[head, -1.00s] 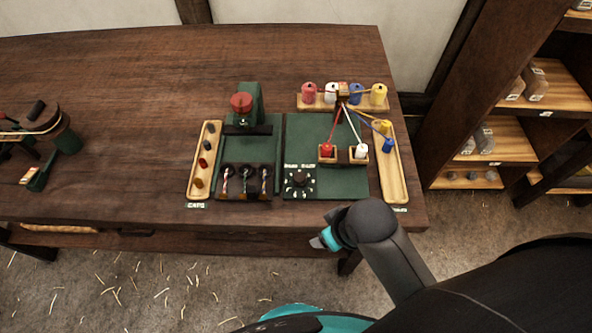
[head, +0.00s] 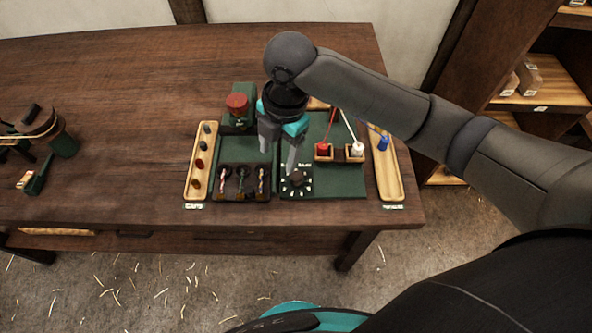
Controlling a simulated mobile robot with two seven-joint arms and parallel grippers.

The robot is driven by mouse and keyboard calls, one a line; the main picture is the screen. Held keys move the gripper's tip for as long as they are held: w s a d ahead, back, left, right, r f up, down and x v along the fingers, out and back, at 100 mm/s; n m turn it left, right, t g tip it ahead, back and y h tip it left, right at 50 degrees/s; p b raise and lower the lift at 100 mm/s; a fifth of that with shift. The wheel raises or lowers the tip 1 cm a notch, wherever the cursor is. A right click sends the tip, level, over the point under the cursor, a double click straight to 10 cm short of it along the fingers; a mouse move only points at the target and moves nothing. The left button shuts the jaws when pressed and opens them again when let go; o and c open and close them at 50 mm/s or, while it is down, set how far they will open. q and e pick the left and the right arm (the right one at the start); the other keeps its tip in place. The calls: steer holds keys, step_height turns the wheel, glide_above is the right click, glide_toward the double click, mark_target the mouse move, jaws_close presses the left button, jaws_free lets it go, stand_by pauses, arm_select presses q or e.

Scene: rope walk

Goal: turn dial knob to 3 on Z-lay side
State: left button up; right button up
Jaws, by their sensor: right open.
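The dial knob (head: 297,177) is a small dark round knob on a dark plate with white marks around it, at the front left of the right green board. Its pointer setting is too small to read, and the lettering above it is partly covered. My right gripper (head: 279,163) is open and empty, pointing down over the boards just behind and left of the knob. One fingertip shows close to the knob; I cannot tell whether it touches. My left gripper is not in view.
A red-topped green device (head: 237,103) stands behind the left board. A dark rack (head: 243,182) with several coloured strands is left of the dial. Wooden trays (head: 386,175) flank the boards.

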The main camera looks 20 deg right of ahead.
mark_target(297, 176)
steer(key=w+d+r+n+h, duration=0.2)
steer(key=d+r+n, duration=0.1)
steer(key=d, duration=0.1)
steer(key=shift+g, duration=0.3)
steer(key=f+b, duration=0.1)
steer(key=f, duration=0.4)
steer(key=f+b, duration=0.1)
steer(key=f, duration=0.4)
steer(key=f+b, duration=0.1)
steer(key=f, duration=0.4)
steer(key=shift+s, duration=0.35)
steer(key=shift+r, duration=0.1)
steer(key=shift+c, duration=0.2)
jaws_close()
